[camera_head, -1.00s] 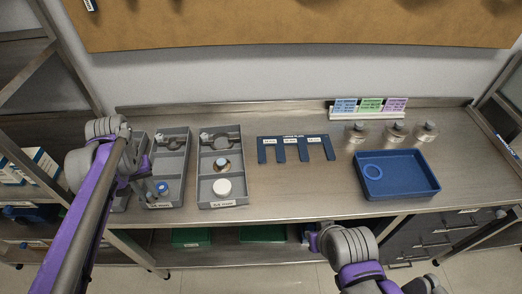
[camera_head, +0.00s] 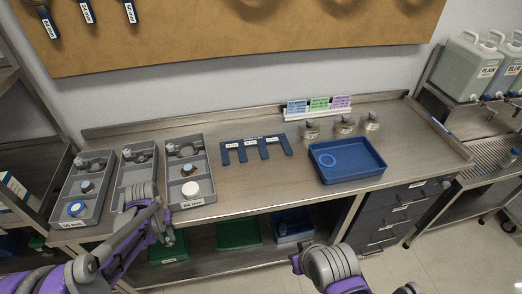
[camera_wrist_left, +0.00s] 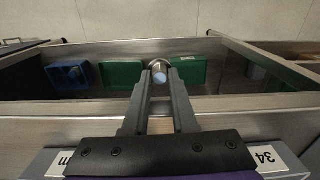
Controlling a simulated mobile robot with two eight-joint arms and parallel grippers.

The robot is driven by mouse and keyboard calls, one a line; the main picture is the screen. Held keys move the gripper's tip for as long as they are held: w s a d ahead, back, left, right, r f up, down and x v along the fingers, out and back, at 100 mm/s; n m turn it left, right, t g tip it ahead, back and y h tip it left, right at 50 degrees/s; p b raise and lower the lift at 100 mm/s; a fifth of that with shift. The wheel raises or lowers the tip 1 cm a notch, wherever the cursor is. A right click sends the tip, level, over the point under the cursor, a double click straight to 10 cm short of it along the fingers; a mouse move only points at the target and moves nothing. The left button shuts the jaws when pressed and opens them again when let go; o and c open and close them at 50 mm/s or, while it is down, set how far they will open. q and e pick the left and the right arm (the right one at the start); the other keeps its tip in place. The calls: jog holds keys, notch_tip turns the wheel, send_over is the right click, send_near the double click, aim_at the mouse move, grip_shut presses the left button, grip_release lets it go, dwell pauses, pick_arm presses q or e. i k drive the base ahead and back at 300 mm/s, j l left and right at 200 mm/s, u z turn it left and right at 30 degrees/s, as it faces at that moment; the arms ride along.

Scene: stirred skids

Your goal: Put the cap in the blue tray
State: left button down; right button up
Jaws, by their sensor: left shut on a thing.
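My left gripper (camera_head: 168,238) is in front of the bench's front edge, below the grey organisers. In the left wrist view its fingers (camera_wrist_left: 160,78) are shut on a small round cap (camera_wrist_left: 160,72) with a pale blue face and a grey rim. The cap is held above the lower shelf, clear of the bench. The blue tray (camera_head: 352,179) stands on the bench to the right, with a light blue ring marked on its floor. It holds no cap. Part of my right arm shows at the bottom; its gripper is out of view.
Grey organisers (camera_head: 108,172) stand on the left, holding a blue-topped piece (camera_head: 77,208) and a white lid (camera_head: 190,188). A dark blue slotted plate (camera_head: 255,150) lies mid-bench. Several clear jars (camera_head: 344,124) stand behind the tray.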

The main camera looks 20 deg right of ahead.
aim_at(357, 154)
jog(key=l+z, duration=0.2)
jog(key=z, duration=0.15)
jog(key=k+l+z, duration=0.1)
jog(key=z, duration=0.2)
jog(key=i+l+z, duration=0.1)
jog(key=z, duration=1.15)
